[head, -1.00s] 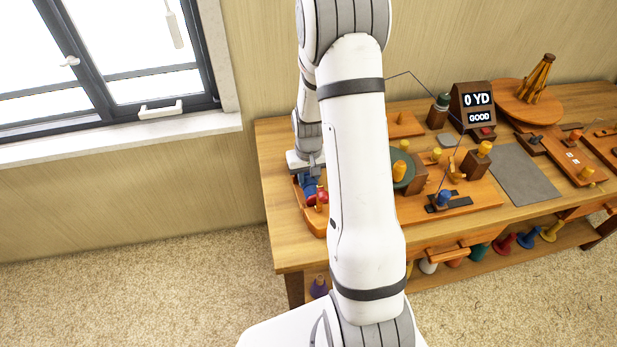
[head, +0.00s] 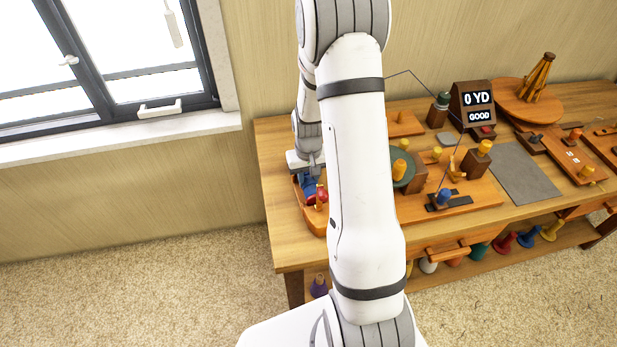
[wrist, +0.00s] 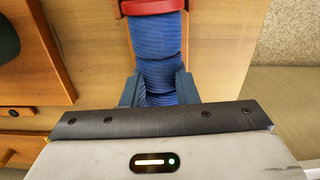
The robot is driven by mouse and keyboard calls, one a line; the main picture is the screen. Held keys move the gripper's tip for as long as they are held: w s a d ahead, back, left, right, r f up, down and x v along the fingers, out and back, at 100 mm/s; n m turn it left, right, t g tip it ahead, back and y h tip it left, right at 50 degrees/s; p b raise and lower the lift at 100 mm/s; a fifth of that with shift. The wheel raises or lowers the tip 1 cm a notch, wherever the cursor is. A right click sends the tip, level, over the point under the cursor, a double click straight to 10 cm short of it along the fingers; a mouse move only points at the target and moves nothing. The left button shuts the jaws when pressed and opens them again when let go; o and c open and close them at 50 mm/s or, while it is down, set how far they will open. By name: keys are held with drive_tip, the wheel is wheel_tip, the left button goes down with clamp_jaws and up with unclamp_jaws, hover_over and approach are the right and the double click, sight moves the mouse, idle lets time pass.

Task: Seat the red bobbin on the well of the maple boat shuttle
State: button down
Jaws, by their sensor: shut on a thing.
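My gripper (wrist: 160,92) points down at the left end of the bench. In the wrist view its dark fingers are closed on either side of a cylinder wound in blue, with a red end flange; I take this as the red bobbin (wrist: 156,45). In the head view the bobbin (head: 308,184) shows as blue and red below my gripper (head: 307,172). It is over or in an orange-brown wooden piece with raised edges (head: 312,219), which may be the maple boat shuttle. My arm hides part of that piece. I cannot tell whether the bobbin touches it.
A wooden bench (head: 290,252) carries boards with pegs and coloured knobs to the right. A display reading 0 YD, GOOD (head: 479,105) stands at the back. A grey mat (head: 524,173) is clear. Several coloured spools stand on the shelf below. A window is at left.

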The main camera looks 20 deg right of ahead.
drive_tip(key=shift+f+b, duration=0.6)
drive_tip(key=shift+f, duration=0.25)
drive_tip(key=c, duration=1.1)
unclamp_jaws()
drive_tip(key=shift+o, duration=0.2)
wheel_tip(320, 180, up, 8)
drive_tip(key=shift+f, duration=0.1)
idle(0.5)
